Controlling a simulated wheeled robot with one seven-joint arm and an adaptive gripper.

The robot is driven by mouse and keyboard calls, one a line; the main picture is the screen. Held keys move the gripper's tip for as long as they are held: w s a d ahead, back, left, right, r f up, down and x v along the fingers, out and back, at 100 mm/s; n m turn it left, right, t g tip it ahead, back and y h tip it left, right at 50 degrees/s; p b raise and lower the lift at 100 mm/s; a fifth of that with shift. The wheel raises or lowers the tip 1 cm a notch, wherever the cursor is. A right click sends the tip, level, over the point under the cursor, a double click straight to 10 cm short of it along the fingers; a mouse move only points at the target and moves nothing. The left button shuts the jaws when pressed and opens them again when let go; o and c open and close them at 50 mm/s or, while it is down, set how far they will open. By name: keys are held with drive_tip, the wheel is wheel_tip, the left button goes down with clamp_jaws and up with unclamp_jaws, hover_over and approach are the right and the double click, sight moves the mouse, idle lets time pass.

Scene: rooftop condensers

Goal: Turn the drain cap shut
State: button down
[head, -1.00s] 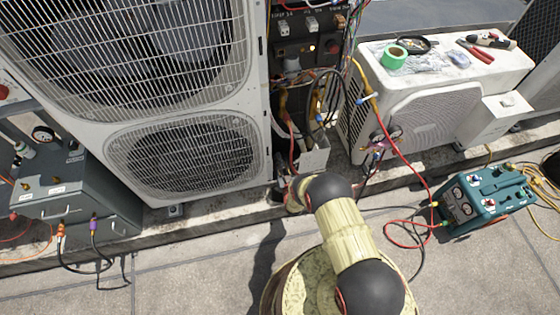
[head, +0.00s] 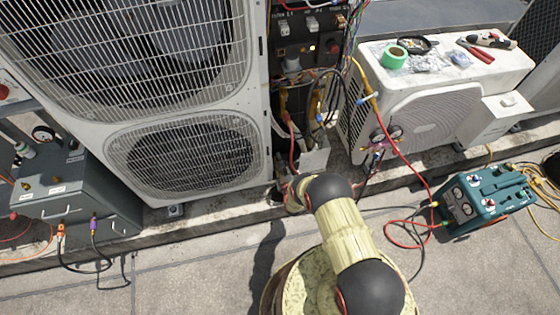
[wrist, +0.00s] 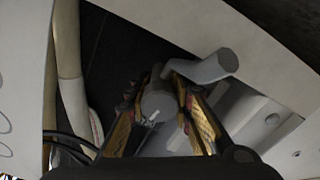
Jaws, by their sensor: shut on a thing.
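In the wrist view, the drain cap (wrist: 157,106) is a grey round knob with a pale mark on its face. It sits beside a grey elbow pipe (wrist: 212,68) whose end points to the upper right. My gripper (wrist: 160,97) is shut on the cap, one gold-coloured finger on its left and one on its right. The lower part of the fingers is partly hidden by the dark gripper body. In the head view, my arm reaches toward the foot of the tall condenser (head: 185,160), and the cap cannot be made out there.
White panel edges close in around the gripper, with pale hoses (wrist: 70,90) on the left. In the head view, a smaller condenser (head: 410,115) carrying tools stands right, a teal recovery machine (head: 485,200) with hoses on the paving, and a grey case (head: 75,190) left.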

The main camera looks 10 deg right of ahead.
drive_tip(key=n, duration=0.5)
drive_tip(key=shift+a+n, duration=0.1)
drive_tip(key=shift+n, duration=0.2)
drive_tip(key=n, duration=0.5)
drive_tip(key=shift+f, duration=0.1)
drive_tip(key=shift+n, duration=0.3)
drive_tip(key=c, duration=1.5)
unclamp_jaws()
drive_tip(key=shift+s, duration=0.1)
drive_tip(key=s, duration=1.1)
drive_tip(key=shift+s, duration=0.4)
